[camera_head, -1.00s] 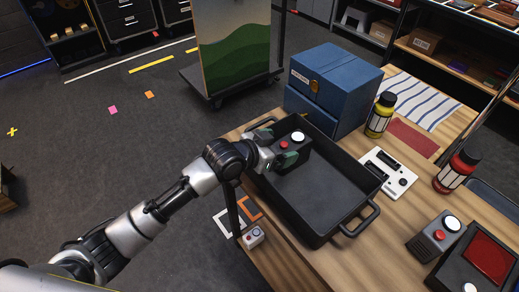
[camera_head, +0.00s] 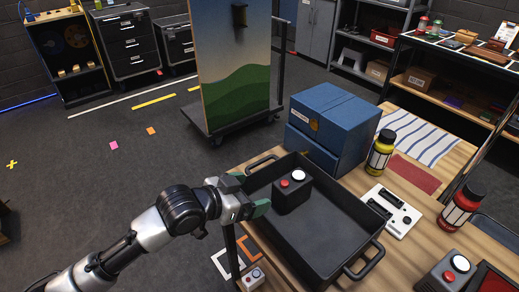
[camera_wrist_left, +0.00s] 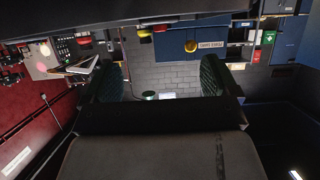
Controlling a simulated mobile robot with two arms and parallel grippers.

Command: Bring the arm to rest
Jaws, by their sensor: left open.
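My left gripper (camera_head: 254,194) is open and empty in the head view, at the left rim of the black tray (camera_head: 335,225). Its fingertips (camera_wrist_left: 158,80) stand wide apart in the left wrist view with nothing between them. Inside the tray, at its far left corner, sits a dark button box (camera_head: 292,195) with a white button and a red button on top. The gripper is apart from this box, to its left. My right gripper is not in view.
A blue box (camera_head: 335,125) stands behind the tray. Yellow (camera_head: 380,152) and red (camera_head: 461,208) bottles and a white switch plate (camera_head: 391,210) stand to the right. A small white button box (camera_head: 253,279) is at the table's left edge. The floor at left is open.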

